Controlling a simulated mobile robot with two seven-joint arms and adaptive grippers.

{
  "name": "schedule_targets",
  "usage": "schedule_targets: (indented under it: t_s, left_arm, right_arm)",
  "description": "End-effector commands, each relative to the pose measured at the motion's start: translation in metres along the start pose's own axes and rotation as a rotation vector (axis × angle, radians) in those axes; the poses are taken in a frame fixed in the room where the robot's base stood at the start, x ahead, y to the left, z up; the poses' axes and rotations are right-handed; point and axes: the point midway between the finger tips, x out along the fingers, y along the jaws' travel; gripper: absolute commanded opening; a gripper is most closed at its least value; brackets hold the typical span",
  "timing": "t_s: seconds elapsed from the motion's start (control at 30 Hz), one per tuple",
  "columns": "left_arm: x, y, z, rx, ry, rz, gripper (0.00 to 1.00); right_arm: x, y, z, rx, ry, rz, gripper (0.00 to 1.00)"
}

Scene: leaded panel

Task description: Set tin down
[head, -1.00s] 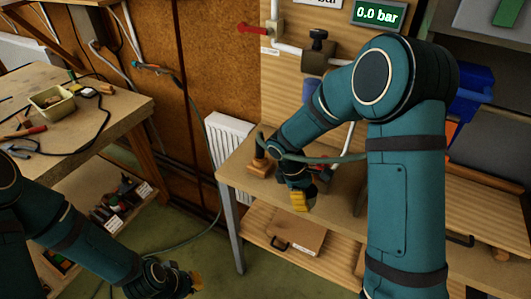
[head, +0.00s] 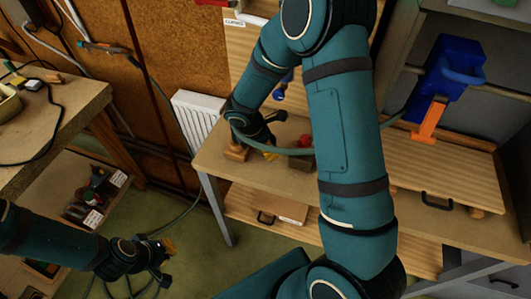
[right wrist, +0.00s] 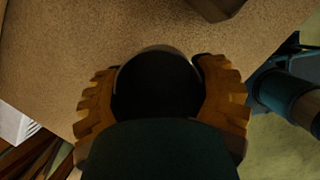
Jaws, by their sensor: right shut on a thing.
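My right gripper (head: 271,152) is over the near left part of the workbench (head: 215,160) in the head view. The right wrist view shows its ribbed yellow fingers on both sides of a dark round thing with a paler rim, the tin (right wrist: 155,85). The gripper is shut on it. I cannot tell whether the tin touches the bench top. The tin is not clearly visible in the head view, where the hand covers it. My left gripper (head: 166,262) is low at the lower left over the green floor, with fingers apart and nothing between them.
A wooden case (head: 281,208) is on the lower shelf.

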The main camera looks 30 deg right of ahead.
Motion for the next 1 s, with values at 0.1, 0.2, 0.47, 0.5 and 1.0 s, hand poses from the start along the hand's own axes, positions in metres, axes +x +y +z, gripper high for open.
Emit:
schedule_targets:
  t_s: [0.1,0.2,0.47,0.5,1.0]
  left_arm:
    - [0.001,0.000,0.000,0.000,0.000,0.000,0.00]
    - [0.004,-0.001,0.000,0.000,0.000,-0.001,0.00]
    - [0.005,-0.002,0.001,0.000,0.000,-0.001,0.00]
    - [0.005,-0.002,0.001,0.000,0.000,-0.001,0.00]
    - [0.008,-0.003,0.001,0.000,0.000,-0.002,0.00]
  right_arm:
    - [0.009,-0.001,-0.003,0.000,0.000,-0.003,0.23]
    - [0.022,-0.001,-0.008,-0.001,-0.001,-0.003,0.23]
    - [0.035,0.000,-0.013,0.001,0.000,0.000,0.23]
    - [0.035,0.000,-0.013,0.002,0.000,-0.001,0.23]
    - [0.038,0.000,-0.015,0.002,0.000,-0.001,0.85]
